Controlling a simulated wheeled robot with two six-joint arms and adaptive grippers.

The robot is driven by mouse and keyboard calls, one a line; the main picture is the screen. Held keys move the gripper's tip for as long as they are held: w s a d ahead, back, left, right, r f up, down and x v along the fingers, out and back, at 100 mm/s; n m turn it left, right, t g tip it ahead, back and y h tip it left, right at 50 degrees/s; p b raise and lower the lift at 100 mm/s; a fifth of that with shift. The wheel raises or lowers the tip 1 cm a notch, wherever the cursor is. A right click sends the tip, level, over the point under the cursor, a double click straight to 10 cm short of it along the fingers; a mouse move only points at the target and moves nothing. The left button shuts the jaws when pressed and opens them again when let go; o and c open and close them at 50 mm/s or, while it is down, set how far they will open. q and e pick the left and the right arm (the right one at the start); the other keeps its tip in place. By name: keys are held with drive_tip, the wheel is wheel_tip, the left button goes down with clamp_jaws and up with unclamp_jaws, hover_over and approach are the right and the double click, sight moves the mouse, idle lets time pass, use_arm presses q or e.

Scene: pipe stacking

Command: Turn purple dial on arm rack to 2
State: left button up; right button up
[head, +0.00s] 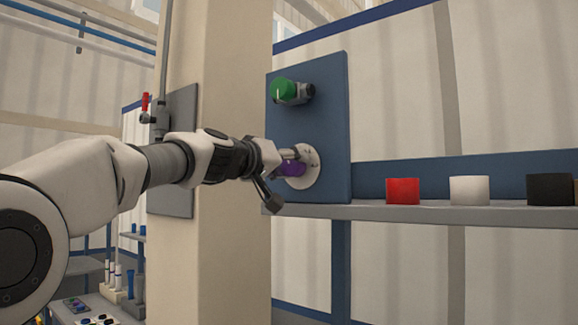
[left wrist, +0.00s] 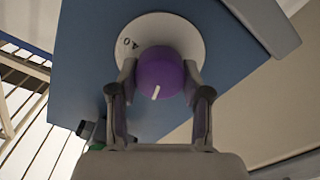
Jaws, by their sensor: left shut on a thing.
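The purple dial (head: 291,168) sits on a round white plate (head: 312,166) on the blue panel of the rack (head: 335,120). In the left wrist view the purple dial (left wrist: 160,74) shows a white pointer line toward the bottom of the picture. My right gripper is not in view.
A green knob (head: 283,89) is above the dial on the same panel. Red (head: 403,191), white (head: 469,190) and black (head: 549,189) pieces stand on the grey shelf (head: 400,211) to the right. A beige column (head: 220,250) stands behind my left arm, with a red-handled valve (head: 146,102).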

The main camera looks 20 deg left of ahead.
use_arm(q)
drive_tip(key=shift+w+f+n, duration=0.1)
drive_tip(key=shift+f+n, duration=0.1)
drive_tip(key=shift+n, duration=1)
drive_tip(key=o, duration=1.1)
drive_tip(key=shift+d, duration=0.1)
drive_tip(key=shift+o, duration=0.3)
drive_tip(key=shift+w+d, duration=0.1)
drive_tip(key=shift+w, duration=0.1)
drive_tip(key=shift+s+r, duration=0.1)
drive_tip(key=shift+s, duration=0.1)
